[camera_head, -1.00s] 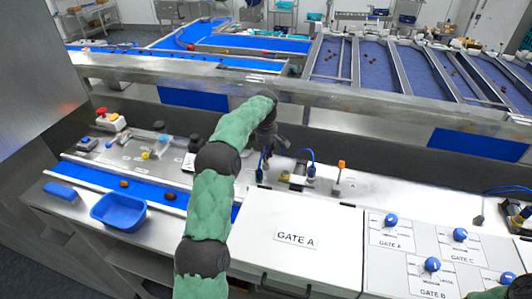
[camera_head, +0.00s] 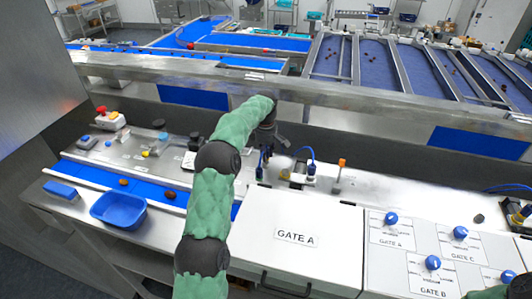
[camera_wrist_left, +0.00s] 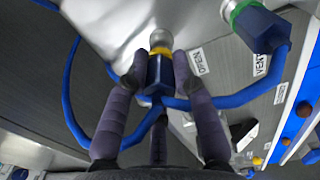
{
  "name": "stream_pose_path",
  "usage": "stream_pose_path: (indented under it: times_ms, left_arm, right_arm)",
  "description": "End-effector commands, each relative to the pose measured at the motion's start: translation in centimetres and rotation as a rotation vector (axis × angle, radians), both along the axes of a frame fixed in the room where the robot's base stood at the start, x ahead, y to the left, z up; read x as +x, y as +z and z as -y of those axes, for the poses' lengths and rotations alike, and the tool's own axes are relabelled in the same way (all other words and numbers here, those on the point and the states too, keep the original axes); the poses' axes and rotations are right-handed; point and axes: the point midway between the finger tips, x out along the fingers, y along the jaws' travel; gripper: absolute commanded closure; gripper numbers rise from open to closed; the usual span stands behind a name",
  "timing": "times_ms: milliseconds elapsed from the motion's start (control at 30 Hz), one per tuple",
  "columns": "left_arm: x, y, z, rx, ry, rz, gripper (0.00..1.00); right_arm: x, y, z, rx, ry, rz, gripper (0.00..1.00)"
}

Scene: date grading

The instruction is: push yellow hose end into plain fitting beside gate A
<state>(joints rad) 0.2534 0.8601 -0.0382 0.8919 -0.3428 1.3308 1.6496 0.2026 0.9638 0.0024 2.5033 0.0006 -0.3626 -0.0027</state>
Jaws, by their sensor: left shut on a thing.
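The yellow-ringed hose end (camera_wrist_left: 159,72), a dark blue connector with a blue hose, is between the fingers of my left gripper (camera_wrist_left: 157,84) in the left wrist view. The gripper is shut on it. Its yellow ring faces a plain silver fitting (camera_wrist_left: 161,38) and appears to meet it in line; I cannot tell how deep it sits. In the head view my left gripper (camera_head: 272,143) is behind the white GATE A box (camera_head: 285,215), and the hose end there is mostly hidden. My right gripper is out of view.
A green-ringed blue connector (camera_wrist_left: 257,25) is close by on the right in the left wrist view. A blue hose (camera_wrist_left: 240,98) loops near the fingers. A blue tray (camera_head: 118,210) stands at the left, and a knob panel (camera_head: 405,262) at the right.

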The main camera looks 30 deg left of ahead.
Motion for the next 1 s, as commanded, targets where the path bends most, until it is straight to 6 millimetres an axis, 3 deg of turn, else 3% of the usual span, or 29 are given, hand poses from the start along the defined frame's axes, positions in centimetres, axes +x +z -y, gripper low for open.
stream_pose_path:
  times_ms: [1000]
  left_arm:
    - [0.0,-1.2,0.0,0.0,0.0,0.001,1.0]
  right_arm:
    - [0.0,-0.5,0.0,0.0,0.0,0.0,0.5]
